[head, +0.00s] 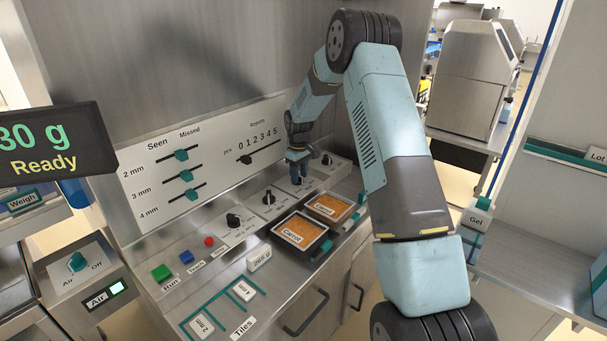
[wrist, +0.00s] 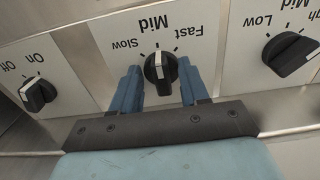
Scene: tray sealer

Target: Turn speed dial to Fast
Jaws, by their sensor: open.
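The speed dial (wrist: 160,70) is a black knob on a pale plate marked Slow, Mid and Fast, lettering upside down in the wrist view. Its white pointer line is directed at Mid. My gripper (wrist: 160,80) is open, with one blue finger on each side of the knob. I cannot tell whether either finger touches it. In the head view my gripper (head: 298,170) reaches down to the sloped panel and hides the speed dial.
In the wrist view, an On/Off knob (wrist: 38,95) is at left and a Low/Mid/High knob (wrist: 291,54) at right. In the head view, Carrot trays (head: 302,233) lie in front of the dials. Sliders (head: 181,155) are on the upright panel behind.

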